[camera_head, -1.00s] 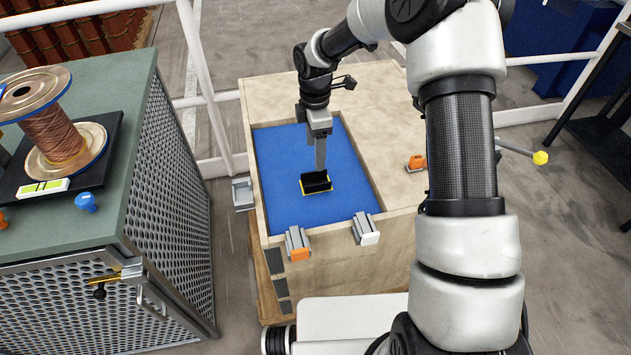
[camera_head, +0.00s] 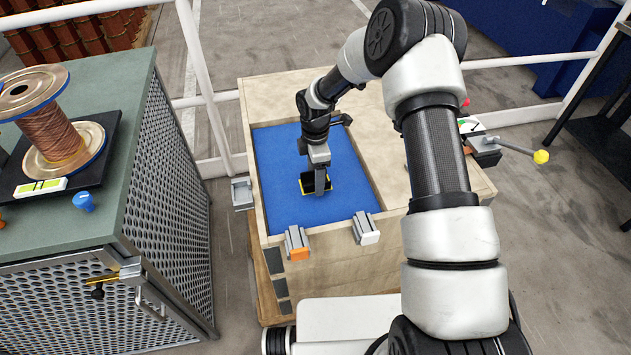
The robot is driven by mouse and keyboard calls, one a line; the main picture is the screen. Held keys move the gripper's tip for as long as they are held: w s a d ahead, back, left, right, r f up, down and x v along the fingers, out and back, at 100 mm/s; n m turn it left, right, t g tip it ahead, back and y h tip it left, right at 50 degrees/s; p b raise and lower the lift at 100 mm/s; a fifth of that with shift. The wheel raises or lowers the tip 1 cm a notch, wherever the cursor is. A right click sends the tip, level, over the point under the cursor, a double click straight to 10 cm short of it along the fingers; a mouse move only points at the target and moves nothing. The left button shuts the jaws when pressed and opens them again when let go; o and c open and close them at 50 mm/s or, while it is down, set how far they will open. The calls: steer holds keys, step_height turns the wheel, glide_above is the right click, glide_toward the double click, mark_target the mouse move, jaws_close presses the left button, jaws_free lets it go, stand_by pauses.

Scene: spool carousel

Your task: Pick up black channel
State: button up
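The black channel (camera_head: 308,187) is a small black piece with yellow edges. It lies on the blue floor (camera_head: 280,209) of the recess in the wooden box. My gripper (camera_head: 320,187) points straight down at the channel, and its fingers overlap the channel's middle and right part in this view. The fingers hide part of the channel. I see the fingers nearly edge-on, so I cannot tell whether they are apart or closed on it.
The wooden box (camera_head: 351,264) has raised walls around the blue recess. A grey clamp with an orange end (camera_head: 298,244) and one with a white end (camera_head: 366,229) sit on its front edge. A green-topped cabinet (camera_head: 155,130) with a copper wire spool (camera_head: 50,137) stands at left.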

steer(key=c, duration=1.1)
